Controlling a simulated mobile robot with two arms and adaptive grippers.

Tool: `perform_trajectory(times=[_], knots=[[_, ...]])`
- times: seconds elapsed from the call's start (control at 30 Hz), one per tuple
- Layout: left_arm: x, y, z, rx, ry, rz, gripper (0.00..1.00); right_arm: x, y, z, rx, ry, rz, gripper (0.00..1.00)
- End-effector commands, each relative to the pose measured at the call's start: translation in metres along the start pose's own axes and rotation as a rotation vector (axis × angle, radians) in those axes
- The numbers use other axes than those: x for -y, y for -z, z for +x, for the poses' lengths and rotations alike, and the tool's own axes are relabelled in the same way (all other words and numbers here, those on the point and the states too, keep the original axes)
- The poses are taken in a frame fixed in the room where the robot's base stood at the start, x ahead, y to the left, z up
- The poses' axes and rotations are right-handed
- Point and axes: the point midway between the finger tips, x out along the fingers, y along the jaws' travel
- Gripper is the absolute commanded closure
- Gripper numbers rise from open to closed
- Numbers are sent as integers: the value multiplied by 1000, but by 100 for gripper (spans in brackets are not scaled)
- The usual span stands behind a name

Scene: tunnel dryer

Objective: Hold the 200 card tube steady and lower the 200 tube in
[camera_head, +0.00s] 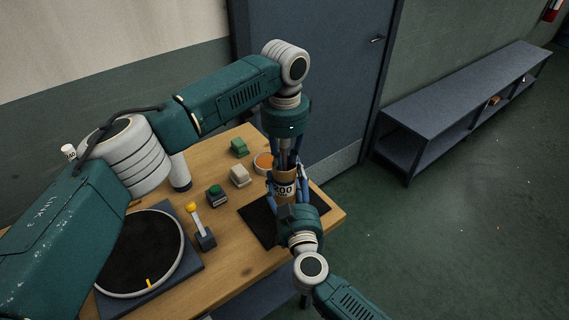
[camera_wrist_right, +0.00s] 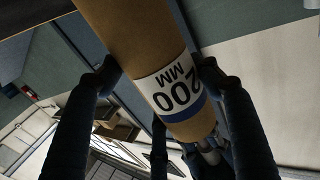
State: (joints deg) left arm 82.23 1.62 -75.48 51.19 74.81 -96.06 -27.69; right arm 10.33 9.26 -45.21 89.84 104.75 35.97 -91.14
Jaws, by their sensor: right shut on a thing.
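The 200 card tube (camera_head: 285,177) is a brown cylinder with a white label reading 200, standing upright above the dark mat. In the right wrist view the same tube (camera_wrist_right: 130,38) shows its label "200 MM" and a blue band. My right gripper (camera_head: 287,195) is shut around it. My left gripper (camera_head: 286,160) points straight down from above, its fingertips close to the tube's top end. A slim greyish piece (camera_head: 284,147) shows between the left fingers; it may be the 200 tube. Whether the left fingers touch it is too small to tell, and the card tube's inside is hidden.
The wooden table (camera_head: 227,259) carries a dark mat (camera_head: 258,222), a round orange-topped dish (camera_head: 263,162), green and cream blocks (camera_head: 240,175), a green-button box (camera_head: 216,195), a yellow-handled lever (camera_head: 197,221) and a black turntable (camera_head: 140,250). A grey bench (camera_head: 455,90) stands right, beyond clear floor.

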Motion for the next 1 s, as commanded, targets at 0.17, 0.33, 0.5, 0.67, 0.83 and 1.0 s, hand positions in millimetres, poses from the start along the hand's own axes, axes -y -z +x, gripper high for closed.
perform_trajectory(times=[0.17, 0.33, 0.5, 0.67, 0.83, 1.0], knots=[[0, -1, 2, 2, -1, -1, 66, 1, 0, 0, 0, 1, 1, 63], [0, -1, -2, 2, -1, -1, 66, 1, 0, 0, 0, 1, 1, 63], [0, 0, -13, 1, 0, -1, 66, 0, -1, 0, 2, 0, 0, 63], [0, 0, -24, 0, 2, 0, 66, -1, -3, -1, 6, -1, 0, 63], [0, 0, -34, -1, 1, 0, 66, -1, -3, -1, 5, -1, -1, 63], [0, 0, -44, 0, 1, 0, 66, -1, -3, -1, 5, -1, -1, 63]])
